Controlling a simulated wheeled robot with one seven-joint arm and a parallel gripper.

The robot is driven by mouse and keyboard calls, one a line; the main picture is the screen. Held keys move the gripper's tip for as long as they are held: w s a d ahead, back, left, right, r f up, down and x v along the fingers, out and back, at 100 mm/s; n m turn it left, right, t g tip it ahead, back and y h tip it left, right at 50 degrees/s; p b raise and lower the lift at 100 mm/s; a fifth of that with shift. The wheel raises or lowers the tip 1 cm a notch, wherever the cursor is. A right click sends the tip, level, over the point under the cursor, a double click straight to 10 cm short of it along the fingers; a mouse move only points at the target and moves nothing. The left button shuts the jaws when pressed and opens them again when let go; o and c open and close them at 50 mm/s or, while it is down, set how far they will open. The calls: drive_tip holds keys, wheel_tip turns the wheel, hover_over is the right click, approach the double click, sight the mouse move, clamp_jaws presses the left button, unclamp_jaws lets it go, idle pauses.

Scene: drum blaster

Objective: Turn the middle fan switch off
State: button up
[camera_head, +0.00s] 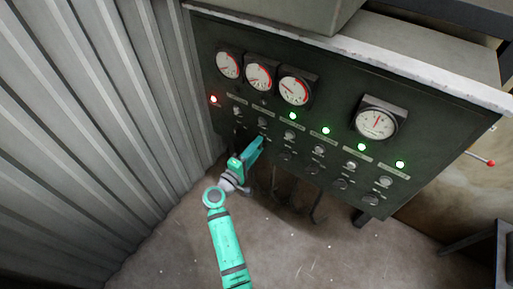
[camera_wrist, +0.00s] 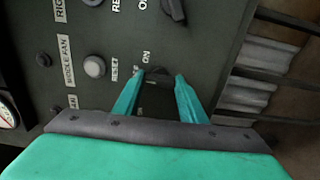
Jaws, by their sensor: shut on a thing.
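The middle fan switch (camera_wrist: 157,71) is a small dark knob on the dark green panel, in the row of the MIDDLE FAN label (camera_wrist: 68,61) in the wrist view. My gripper (camera_wrist: 160,78) is shut on it, one finger on each side. The fingers partly hide the knob and its ON and OFF marks, so I cannot tell its exact angle. In the head view my gripper (camera_head: 259,142) reaches the lower left of the panel and hides the switch. The lamp (camera_wrist: 43,60) by the MIDDLE FAN label looks dark.
Another switch (camera_wrist: 174,10) lies above in the wrist view. The panel (camera_head: 330,95) carries round gauges, a red lamp (camera_head: 213,99) at far left and several green lamps. A corrugated wall (camera_head: 95,120) stands close on the left. The floor below is mostly clear.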

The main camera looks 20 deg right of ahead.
drive_tip(key=o, duration=1.1)
drive_tip(key=shift+c, duration=0.2)
drive_tip(key=shift+a, duration=0.1)
drive_tip(key=v, duration=1)
drive_tip(key=shift+s+a, duration=0.25)
drive_tip(key=shift+s, duration=0.1)
drive_tip(key=shift+f, duration=0.15)
